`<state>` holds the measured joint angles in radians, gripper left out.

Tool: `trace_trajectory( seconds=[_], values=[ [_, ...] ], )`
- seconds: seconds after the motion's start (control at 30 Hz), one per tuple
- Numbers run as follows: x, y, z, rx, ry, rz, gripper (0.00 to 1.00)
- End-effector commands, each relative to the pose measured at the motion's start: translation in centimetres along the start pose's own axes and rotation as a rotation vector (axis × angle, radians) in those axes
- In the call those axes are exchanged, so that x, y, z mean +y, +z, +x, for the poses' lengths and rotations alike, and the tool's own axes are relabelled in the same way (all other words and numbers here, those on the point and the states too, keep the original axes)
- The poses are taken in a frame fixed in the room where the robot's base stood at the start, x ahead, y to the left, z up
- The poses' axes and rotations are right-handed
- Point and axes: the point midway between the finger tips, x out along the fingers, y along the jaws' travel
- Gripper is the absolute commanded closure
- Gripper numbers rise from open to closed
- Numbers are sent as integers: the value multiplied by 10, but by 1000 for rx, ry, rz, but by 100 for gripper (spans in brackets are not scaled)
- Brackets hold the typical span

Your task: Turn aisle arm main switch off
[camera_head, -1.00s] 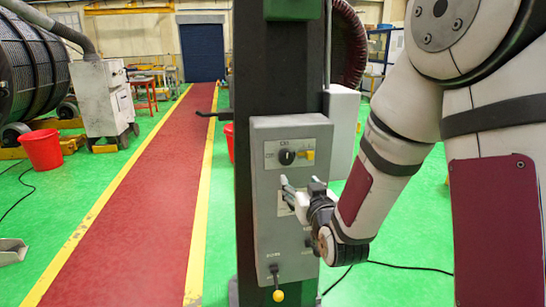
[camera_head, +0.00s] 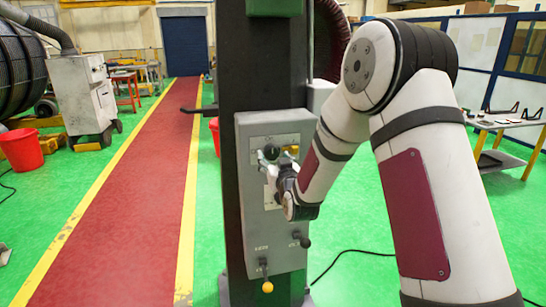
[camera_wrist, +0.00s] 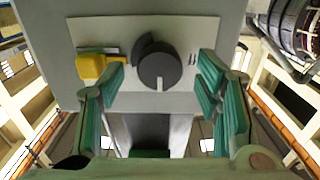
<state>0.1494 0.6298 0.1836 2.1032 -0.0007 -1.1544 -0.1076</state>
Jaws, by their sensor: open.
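The grey control box (camera_head: 247,215) is mounted on a dark column. Its upper plate carries a round black rotary switch (camera_head: 271,152) with a yellow part (camera_head: 292,149) to its right. In the wrist view, which looks upside down, the black switch (camera_wrist: 160,66) is near the centre with a pale mark at its lower edge, and the yellow part (camera_wrist: 91,66) is to its left. My gripper (camera_wrist: 163,70) is open, with one green-padded finger on each side of the switch. I cannot tell whether they touch it. In the head view my gripper (camera_head: 276,168) is at the switch, partly hidden.
A lever with a yellow ball (camera_head: 267,287) hangs at the box's bottom, and a dark knob (camera_head: 301,240) sits lower right. A dark handle (camera_head: 190,109) sticks out left of the column. A table (camera_head: 512,135) stands at right. The red aisle (camera_head: 140,190) is clear.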

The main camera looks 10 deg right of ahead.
Motion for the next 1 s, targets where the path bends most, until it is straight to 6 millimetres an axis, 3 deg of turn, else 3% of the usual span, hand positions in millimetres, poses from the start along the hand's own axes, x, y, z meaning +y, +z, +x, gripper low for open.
trace_trajectory(
  seconds=[0.2, 0.5, 0.73, 1.0],
  values=[
    [0, 0, 17, 0, 0, 0, 42],
    [0, 0, 19, -1, 0, 0, 42],
    [0, 0, 19, 0, 0, 0, 90],
    [0, 0, 19, 0, -1, -15, 90]
  ],
)
